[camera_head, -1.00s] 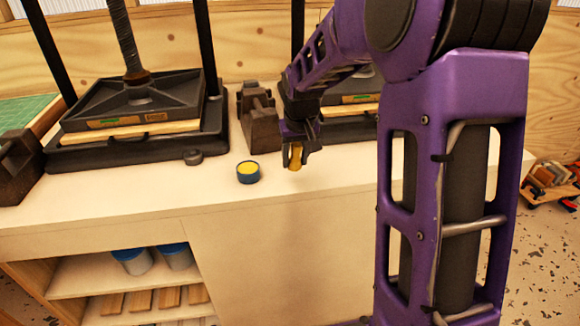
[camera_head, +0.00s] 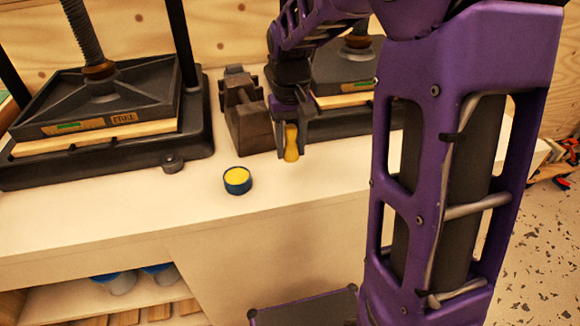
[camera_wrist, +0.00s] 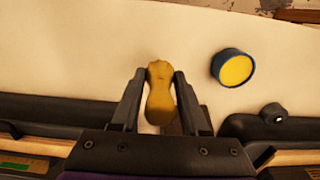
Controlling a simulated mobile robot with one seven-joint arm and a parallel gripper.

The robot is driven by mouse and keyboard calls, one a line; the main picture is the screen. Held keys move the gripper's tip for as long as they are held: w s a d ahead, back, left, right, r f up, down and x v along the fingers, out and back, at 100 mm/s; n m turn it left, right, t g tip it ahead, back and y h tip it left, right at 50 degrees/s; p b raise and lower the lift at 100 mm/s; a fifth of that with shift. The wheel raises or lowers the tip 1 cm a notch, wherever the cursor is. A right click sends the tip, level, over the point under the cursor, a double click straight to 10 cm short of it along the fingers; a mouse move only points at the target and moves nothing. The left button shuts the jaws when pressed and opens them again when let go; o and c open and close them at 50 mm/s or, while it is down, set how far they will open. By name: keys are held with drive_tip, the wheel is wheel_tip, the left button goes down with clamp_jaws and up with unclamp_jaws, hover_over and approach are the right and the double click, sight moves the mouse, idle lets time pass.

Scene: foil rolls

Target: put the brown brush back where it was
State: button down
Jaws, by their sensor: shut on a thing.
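The brush (camera_head: 291,143) is in my gripper (camera_head: 288,140). It looks yellow-brown, with a waisted shape. In the wrist view the brush (camera_wrist: 160,92) sits between the two dark fingers of my gripper (camera_wrist: 160,85), its rounded end pointing away from the palm. The fingers are shut on it. In the head view it is held upright above the white bench top (camera_head: 205,205), in front of the second press. Its lower end appears clear of the bench, though the exact gap is hard to tell.
A small blue tin with a yellow top (camera_head: 237,180) stands on the bench left of my gripper. A large black press (camera_head: 100,110) fills the left, and another press (camera_head: 345,75) stands behind my arm. The bench front is clear.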

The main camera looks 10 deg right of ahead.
sight(291, 126)
drive_tip(key=shift+f+b, duration=0.45)
drive_tip(key=shift+f, duration=2.35)
drive_tip(key=shift+c, duration=2.1)
unclamp_jaws()
drive_tip(key=shift+f, duration=0.1)
wheel_tip(291, 126, up, 12)
drive_tip(key=shift+r+p, duration=0.15)
drive_tip(key=shift+p, duration=1)
